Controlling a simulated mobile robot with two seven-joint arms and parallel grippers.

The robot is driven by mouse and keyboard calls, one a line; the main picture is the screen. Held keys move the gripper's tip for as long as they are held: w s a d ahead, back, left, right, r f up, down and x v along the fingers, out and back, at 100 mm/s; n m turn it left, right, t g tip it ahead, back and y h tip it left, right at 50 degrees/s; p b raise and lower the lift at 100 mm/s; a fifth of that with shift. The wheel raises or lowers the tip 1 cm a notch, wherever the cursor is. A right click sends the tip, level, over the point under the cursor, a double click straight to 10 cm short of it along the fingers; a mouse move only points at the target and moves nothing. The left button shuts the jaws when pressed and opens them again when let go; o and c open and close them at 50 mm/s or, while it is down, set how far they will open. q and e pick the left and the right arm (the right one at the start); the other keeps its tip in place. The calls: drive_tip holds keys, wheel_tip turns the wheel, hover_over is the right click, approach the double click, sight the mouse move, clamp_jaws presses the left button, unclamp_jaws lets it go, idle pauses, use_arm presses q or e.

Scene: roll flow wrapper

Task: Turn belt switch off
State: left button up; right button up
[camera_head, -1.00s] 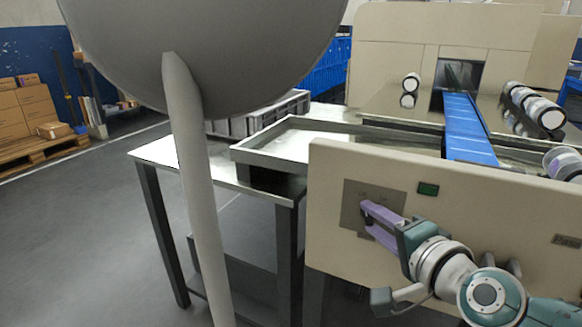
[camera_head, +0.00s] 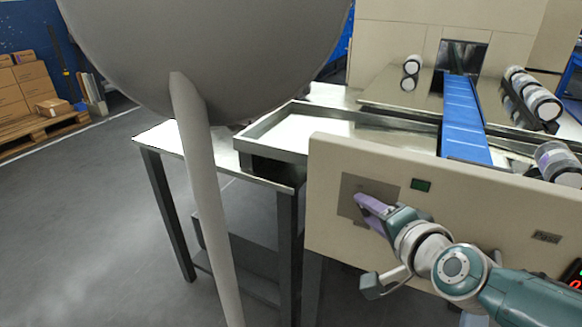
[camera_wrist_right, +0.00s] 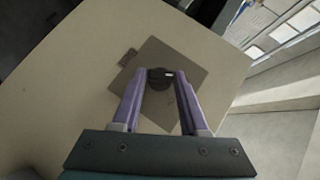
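The belt switch is a dark round knob (camera_wrist_right: 160,80) with a small white mark. It sits on a square grey plate (camera_wrist_right: 185,75) on the machine's beige front panel (camera_wrist_right: 75,75). In the head view the plate (camera_head: 352,187) shows beside my right gripper (camera_head: 362,205), which hides the knob. In the right wrist view my right gripper's (camera_wrist_right: 160,72) purple fingers are spread, one on each side of the knob, with gaps visible. Whether the tips reach the knob's depth is unclear. The blue belt (camera_head: 463,115) runs behind the panel. My left gripper is out of view.
White rolls (camera_head: 540,103) lie right of the belt. A large grey rounded shape (camera_head: 210,50) blocks the upper left.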

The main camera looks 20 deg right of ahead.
drive_tip(key=o, duration=0.4)
drive_tip(key=shift+r, duration=0.1)
drive_tip(key=p+v, duration=0.5)
drive_tip(key=v, duration=0.4)
drive_tip(key=shift+s+r, duration=0.15)
drive_tip(key=shift+s, duration=0.25)
